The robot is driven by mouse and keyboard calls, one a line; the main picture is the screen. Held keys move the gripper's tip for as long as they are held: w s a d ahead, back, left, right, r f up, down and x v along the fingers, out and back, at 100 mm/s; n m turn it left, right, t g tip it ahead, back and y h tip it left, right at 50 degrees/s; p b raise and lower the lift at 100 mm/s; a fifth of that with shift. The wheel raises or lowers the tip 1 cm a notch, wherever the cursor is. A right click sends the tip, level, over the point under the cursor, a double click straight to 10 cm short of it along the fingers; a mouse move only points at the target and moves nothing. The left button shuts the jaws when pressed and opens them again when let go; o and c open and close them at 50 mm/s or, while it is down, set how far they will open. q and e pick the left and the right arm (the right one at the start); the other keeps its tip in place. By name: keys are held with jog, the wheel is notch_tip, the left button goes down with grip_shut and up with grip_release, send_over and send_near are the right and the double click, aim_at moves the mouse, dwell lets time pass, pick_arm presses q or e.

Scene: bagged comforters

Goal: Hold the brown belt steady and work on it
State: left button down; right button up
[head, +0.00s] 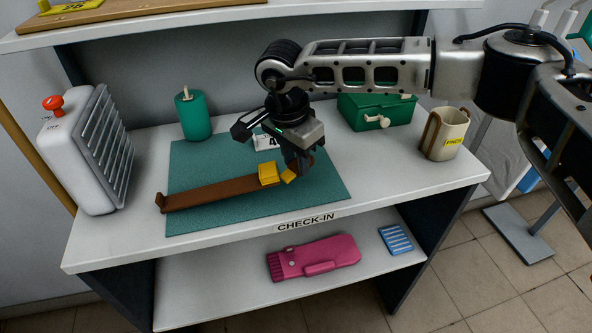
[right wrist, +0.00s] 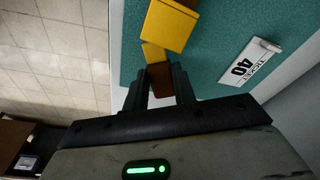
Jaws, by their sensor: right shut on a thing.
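The brown belt (head: 215,192) lies across the green mat (head: 190,222) on the white counter. A yellow block-like piece (head: 268,173) sits on the belt toward its right end, with a smaller yellow piece (head: 288,176) beside it. My right gripper (head: 299,170) is over the belt's right end and shut on it. In the right wrist view the fingers (right wrist: 161,90) close on a brown part of the belt (right wrist: 160,74), just beside the yellow pieces (right wrist: 168,26). The fingertips partly hide that end. My left gripper is not in view.
A ticket marked 40 (right wrist: 249,62) lies on the mat behind the gripper. A green cylinder (head: 193,115), green box (head: 376,110), beige mug (head: 444,134) and grey-white heater-like unit (head: 88,150) stand around the mat. A pink bag-like item (head: 314,257) and blue striped item (head: 395,239) lie on the lower shelf.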

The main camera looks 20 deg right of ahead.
jog(key=r, duration=0.3)
jog(key=shift+s, duration=0.35)
jog(key=s, duration=1.7)
jog(key=shift+s, duration=0.15)
